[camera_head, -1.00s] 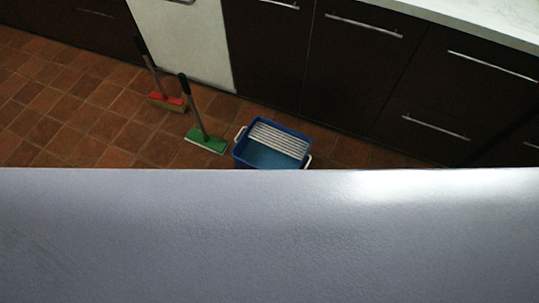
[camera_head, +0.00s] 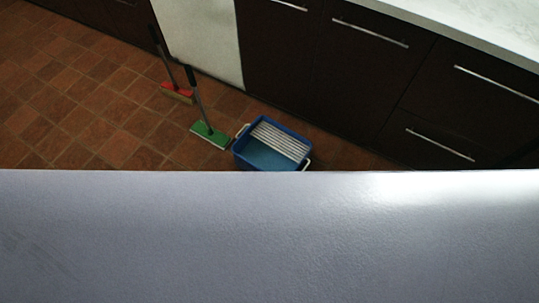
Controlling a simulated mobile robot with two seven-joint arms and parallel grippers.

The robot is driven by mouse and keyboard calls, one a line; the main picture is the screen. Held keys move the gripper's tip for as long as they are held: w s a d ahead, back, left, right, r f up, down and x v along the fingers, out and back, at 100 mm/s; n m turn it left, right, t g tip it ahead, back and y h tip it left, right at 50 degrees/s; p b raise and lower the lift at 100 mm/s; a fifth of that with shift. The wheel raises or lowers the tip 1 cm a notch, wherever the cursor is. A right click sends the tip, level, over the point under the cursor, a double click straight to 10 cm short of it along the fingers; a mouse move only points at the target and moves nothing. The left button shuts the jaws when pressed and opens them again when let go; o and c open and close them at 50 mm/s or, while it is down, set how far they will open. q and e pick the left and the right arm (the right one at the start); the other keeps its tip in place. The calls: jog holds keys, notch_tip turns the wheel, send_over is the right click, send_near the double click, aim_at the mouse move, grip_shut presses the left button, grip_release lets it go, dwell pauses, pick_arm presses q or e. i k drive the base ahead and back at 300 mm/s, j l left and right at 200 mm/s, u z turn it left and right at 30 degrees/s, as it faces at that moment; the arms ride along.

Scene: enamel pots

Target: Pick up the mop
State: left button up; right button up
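A mop with a green head (camera_head: 211,135) and a dark-gripped handle (camera_head: 193,82) stands on the tiled floor, its handle leaning a little to the left. A second tool, a broom with a red and tan head (camera_head: 178,93), stands behind it to the left, with its dark handle against the dark cabinet front. A blue bucket (camera_head: 243,160) with a white wringer grid and white handles sits just right of the mop. Neither of my grippers is in view.
A large pale surface (camera_head: 270,235) fills the lower half of the view and hides the floor close by. Dark cabinets (camera_head: 360,85) and a light countertop (camera_head: 480,25) run along the back and right. The tiled floor (camera_head: 70,100) at left is clear.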

aim_at(203, 130)
jog(key=i+j+z, duration=0.1)
jog(key=i+j, duration=0.15)
jog(key=i+j+z, duration=0.25)
jog(key=i+j, duration=0.15)
jog(key=j, duration=0.25)
jog(key=i+j+z, duration=0.25)
jog(key=j, duration=0.45)
jog(key=i+j+z, duration=0.15)
jog(key=i+j, duration=0.15)
